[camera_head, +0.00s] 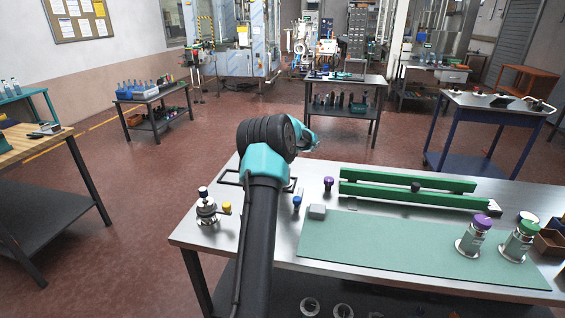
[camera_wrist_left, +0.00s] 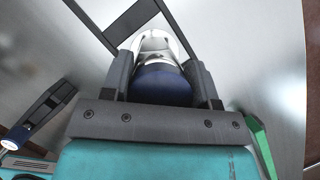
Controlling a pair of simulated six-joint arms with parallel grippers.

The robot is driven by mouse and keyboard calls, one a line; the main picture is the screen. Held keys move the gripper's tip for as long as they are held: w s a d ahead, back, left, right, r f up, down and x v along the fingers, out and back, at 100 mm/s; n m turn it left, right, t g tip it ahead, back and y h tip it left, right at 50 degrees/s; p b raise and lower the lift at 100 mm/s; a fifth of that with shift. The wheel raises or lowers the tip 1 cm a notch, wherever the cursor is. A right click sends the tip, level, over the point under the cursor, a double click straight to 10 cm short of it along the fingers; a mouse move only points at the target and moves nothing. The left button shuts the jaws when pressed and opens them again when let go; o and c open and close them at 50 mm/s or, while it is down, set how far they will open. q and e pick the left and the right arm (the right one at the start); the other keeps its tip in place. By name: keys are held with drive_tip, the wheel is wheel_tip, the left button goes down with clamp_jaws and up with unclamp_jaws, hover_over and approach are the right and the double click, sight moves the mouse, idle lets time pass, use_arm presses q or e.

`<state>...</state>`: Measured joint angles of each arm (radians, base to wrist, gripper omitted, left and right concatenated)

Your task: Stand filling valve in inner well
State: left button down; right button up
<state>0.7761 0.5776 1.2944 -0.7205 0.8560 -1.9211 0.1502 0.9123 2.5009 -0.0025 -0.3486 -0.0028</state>
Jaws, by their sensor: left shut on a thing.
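In the left wrist view my left gripper (camera_wrist_left: 162,88) is shut on a silver metal piece with a dark blue body (camera_wrist_left: 163,84), which appears to be the filling valve. Its silver end (camera_wrist_left: 155,45) points away from the jaws. A dark open frame with a crossbar (camera_wrist_left: 135,20) lies on the metal tabletop beside that end; I cannot tell whether the piece is inside it, above it or touching it. In the head view the frame (camera_head: 230,179) shows partly behind my arm, which hides the left jaws and the held piece. My right gripper is out of view.
A purple-capped metal canister (camera_head: 470,243) and a green-capped one (camera_head: 515,246) stand at the right on a green mat (camera_head: 390,255). Green rails (camera_head: 410,195) lie behind it. Purple (camera_head: 328,184) and blue (camera_head: 297,202) knobs stand near my arm.

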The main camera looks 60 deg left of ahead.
use_arm(q)
drive_tip(key=shift+c, duration=1.9)
unclamp_jaws()
drive_tip(key=shift+f, duration=0.15)
drive_tip(key=v, duration=1.2)
